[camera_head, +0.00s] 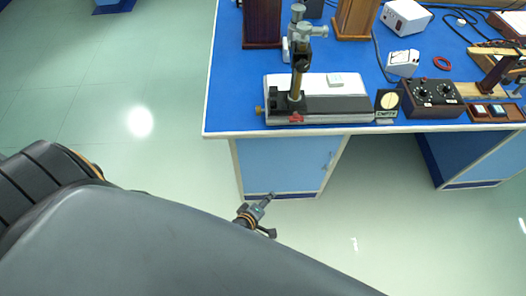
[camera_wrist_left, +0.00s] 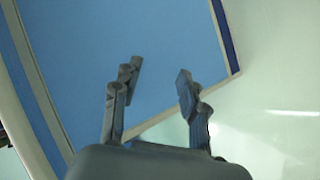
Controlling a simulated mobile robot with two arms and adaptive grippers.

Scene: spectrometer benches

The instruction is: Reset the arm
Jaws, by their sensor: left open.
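My left gripper (camera_wrist_left: 153,95) shows in the left wrist view with its two fingers apart and nothing between them. Behind the fingers is a flat blue panel (camera_wrist_left: 125,40) with a pale edge. In the head view a small gripper (camera_head: 268,212) extends past my grey arm, low in front of the bench cabinet (camera_head: 285,165). It is below the blue bench top (camera_head: 235,95) and holds nothing that I can see. Which arm it belongs to is hard to tell, as the large grey arm link hides much of the lower picture. I cannot make out a second gripper.
On the bench stand an instrument with an upright post (camera_head: 320,105), a black box with knobs (camera_head: 432,98), a small sign (camera_head: 386,115), white boxes (camera_head: 405,17) and wooden blocks (camera_head: 263,22). The bench's front edge (camera_head: 300,132) is near. Open floor (camera_head: 110,100) lies to the left.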

